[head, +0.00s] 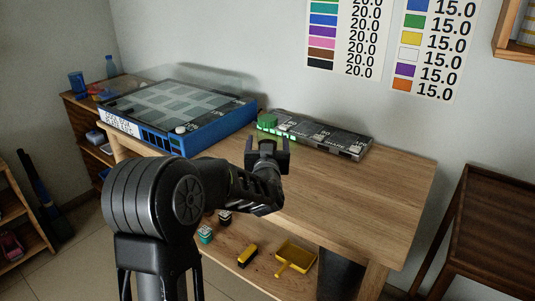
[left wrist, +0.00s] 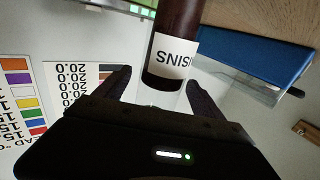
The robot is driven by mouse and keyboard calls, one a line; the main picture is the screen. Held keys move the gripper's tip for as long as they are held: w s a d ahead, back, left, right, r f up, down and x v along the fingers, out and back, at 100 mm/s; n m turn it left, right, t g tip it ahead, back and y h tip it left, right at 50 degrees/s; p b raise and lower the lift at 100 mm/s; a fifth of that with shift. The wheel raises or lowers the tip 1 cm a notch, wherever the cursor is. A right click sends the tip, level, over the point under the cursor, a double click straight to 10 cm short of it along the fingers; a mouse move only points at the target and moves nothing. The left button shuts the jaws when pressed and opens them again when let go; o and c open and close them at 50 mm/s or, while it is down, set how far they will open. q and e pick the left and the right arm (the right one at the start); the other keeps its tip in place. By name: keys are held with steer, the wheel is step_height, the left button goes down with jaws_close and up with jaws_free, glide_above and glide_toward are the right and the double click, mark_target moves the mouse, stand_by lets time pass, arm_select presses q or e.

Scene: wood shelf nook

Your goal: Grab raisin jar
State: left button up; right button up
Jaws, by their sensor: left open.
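The raisin jar (left wrist: 175,40) shows in the left wrist view, with dark brown contents and a white label of which "SINS" can be read. My left gripper (left wrist: 160,82) is open, one finger on each side of the jar's near end. I cannot tell whether either finger touches it. In the head view my left gripper (head: 267,150) is above the wooden table, in front of the grey device at the back. The jar cannot be made out clearly there, and my gripper may hide it. My right gripper is not in view.
A blue glass-topped case (head: 170,138) stands on the table's left. A grey device (head: 325,136) with a green block (head: 267,121) sits at the back. The table's right side (head: 385,185) is clear. A yellow dustpan (head: 296,257) and brush (head: 247,255) lie below. A dark stand (head: 490,225) is at right.

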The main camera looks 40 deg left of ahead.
arm_select(q)
steer(key=shift+c, duration=0.6)
steer(key=shift+w, duration=0.1)
jaws_close()
stand_by(0.6)
